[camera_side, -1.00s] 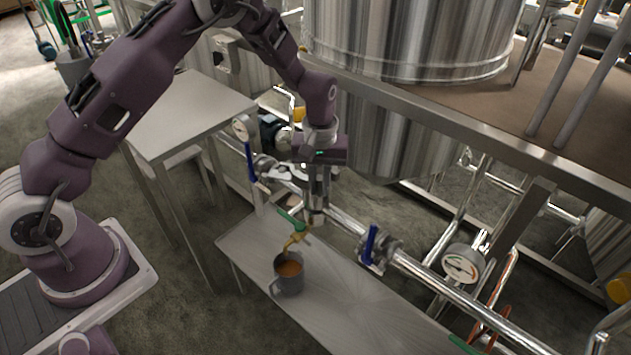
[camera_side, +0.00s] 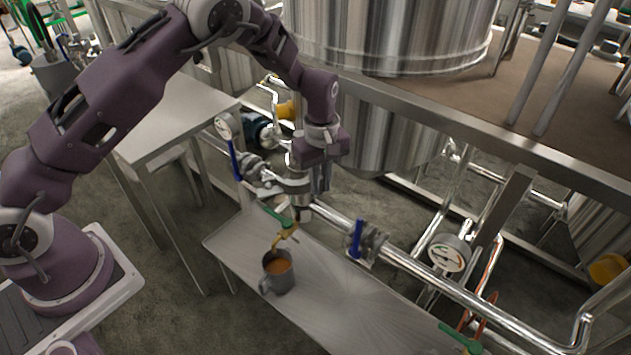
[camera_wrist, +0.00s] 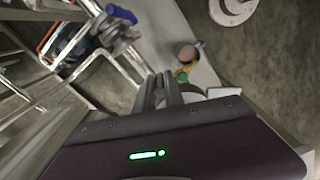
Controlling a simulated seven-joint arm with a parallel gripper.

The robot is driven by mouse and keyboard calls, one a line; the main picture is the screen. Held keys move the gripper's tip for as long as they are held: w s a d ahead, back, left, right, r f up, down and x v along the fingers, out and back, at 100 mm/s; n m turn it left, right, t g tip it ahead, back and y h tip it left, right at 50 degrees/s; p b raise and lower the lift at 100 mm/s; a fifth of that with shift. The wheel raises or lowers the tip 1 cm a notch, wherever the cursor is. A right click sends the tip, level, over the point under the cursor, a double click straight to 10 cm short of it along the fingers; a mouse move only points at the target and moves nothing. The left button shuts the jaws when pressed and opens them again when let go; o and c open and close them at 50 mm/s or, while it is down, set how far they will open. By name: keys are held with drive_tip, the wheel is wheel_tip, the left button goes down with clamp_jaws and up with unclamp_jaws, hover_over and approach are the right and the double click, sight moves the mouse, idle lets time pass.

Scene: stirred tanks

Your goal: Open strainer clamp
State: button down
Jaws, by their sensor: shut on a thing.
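The steel strainer (camera_side: 297,187) sits in the horizontal pipe above the bench, with its clamp at its upper part. The clamp's small parts are too small to make out. My gripper (camera_side: 322,190) points down just right of the strainer, close against it. Its fingers are close together on a small part at the clamp; the held part itself is hidden. In the wrist view my gripper's two fingers (camera_wrist: 168,80) show nearly together, with the strainer (camera_wrist: 192,93) partly hidden behind them and the hand.
A grey mug (camera_side: 278,278) of amber liquid stands on the bench (camera_side: 340,300) below a brass tap with a green handle (camera_side: 280,219). Blue-handled valves (camera_side: 357,240) flank the strainer. The tank (camera_side: 390,35) rises behind.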

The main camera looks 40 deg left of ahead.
drive_tip(key=w+d+n, duration=0.2)
drive_tip(key=w+n, duration=0.4)
drive_tip(key=n, duration=0.4)
drive_tip(key=shift+d+n, duration=0.25)
drive_tip(key=shift+n, duration=0.05)
idle(0.7)
drive_tip(key=shift+w, duration=0.15)
idle(0.4)
drive_tip(key=c, duration=1.4)
unclamp_jaws()
drive_tip(key=shift+c, duration=0.2)
wheel_tip(320, 180, up, 7)
